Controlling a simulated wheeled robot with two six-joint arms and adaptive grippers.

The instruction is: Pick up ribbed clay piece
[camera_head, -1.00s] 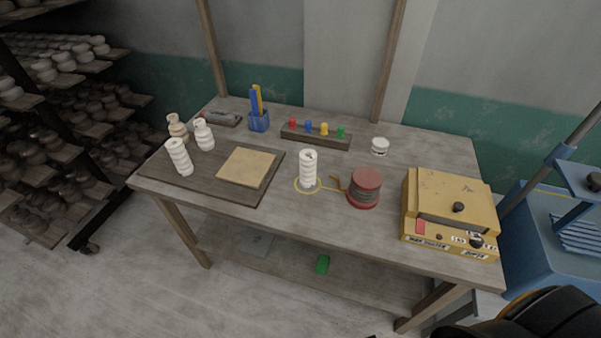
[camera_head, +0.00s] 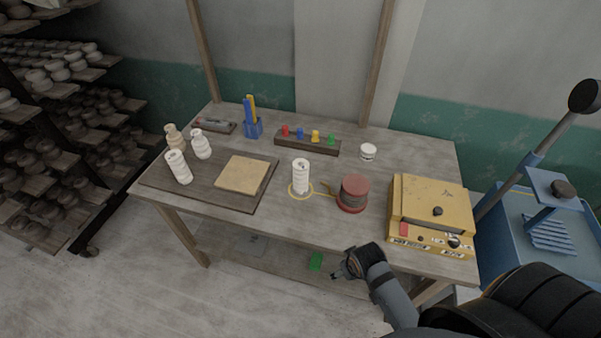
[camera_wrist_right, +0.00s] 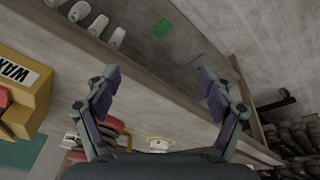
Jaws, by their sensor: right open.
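A white ribbed clay cylinder (camera_head: 300,178) stands upright near the front of the table, within a yellow wire loop. A similar white ribbed piece (camera_head: 179,168) stands slightly tilted on the dark board at left; I cannot tell which one the task names. In the right wrist view a white piece (camera_wrist_right: 158,145) shows partly, beyond my wrist, beside the yellow loop. My right gripper (camera_head: 342,270) is in front of the table's front edge, to the lower right of the central cylinder and apart from it. Its two fingers (camera_wrist_right: 160,85) are spread and empty. My left gripper is not in view.
A red wire spool (camera_head: 353,194) stands right of the central cylinder, a yellow box (camera_head: 432,212) further right. Two bottle-like pieces (camera_head: 201,145) and a tan slab (camera_head: 243,175) are on the board (camera_head: 262,195). A green block (camera_head: 317,262) lies on the lower shelf.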

